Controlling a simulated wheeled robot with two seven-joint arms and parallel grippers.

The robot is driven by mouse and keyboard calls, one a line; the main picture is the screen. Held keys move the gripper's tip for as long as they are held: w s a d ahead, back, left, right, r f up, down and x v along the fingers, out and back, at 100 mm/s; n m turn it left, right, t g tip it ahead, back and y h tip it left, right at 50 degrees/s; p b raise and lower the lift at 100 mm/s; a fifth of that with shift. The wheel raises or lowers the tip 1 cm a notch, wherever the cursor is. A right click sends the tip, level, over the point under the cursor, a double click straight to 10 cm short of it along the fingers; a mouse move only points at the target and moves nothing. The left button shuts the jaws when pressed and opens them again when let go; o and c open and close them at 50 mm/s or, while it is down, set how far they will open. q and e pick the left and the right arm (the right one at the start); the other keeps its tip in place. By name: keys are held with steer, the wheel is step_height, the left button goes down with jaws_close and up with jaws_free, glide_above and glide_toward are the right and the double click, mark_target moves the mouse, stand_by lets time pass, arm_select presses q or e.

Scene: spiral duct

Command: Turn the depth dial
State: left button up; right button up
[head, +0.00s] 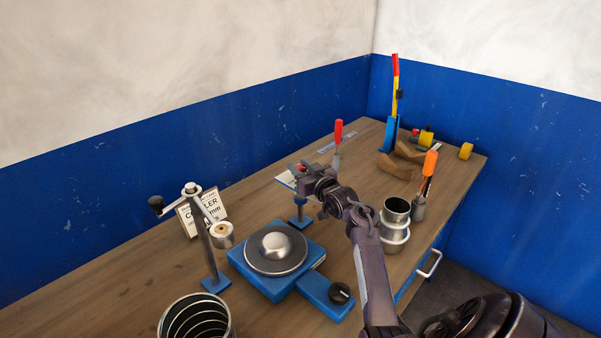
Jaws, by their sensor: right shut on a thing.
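A black round knob (340,293) with a pale mark, which looks like a dial, sits on the blue arm of a turntable base. My right gripper (300,178) is well beyond it, at the top of a small stand with a blue foot (291,222). The gripper is shut on a part at the top of that stand. The gripper covers most of this part, so I cannot tell its shape or whether it is a dial. A small red bit (302,167) shows beside the fingers. My left gripper is not in view.
A domed metal disc (276,249) sits on the blue base. A crank post (207,245) and a coiled duct (195,319) stand at left. A metal cup (396,212), an orange-handled tool (430,165) and a red-yellow lever (395,85) stand right and behind.

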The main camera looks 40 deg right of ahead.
mark_target(301, 167)
steer(key=n+y+b, duration=0.1)
steer(key=y, duration=0.1)
steer(key=n+y+b, duration=0.1)
steer(key=shift+f+y, duration=0.2)
steer(key=shift+y, duration=0.2)
steer(key=shift+r+n+y+b, duration=0.15)
steer(key=shift+n+y+b, duration=0.55)
steer(key=shift+y, duration=0.1)
steer(key=o, duration=1)
steer(key=shift+c, duration=0.2)
steer(key=shift+r, duration=0.15)
step_height(301, 167, up, 20)
steer(key=b, duration=0.3)
steer(key=shift+b, duration=0.4)
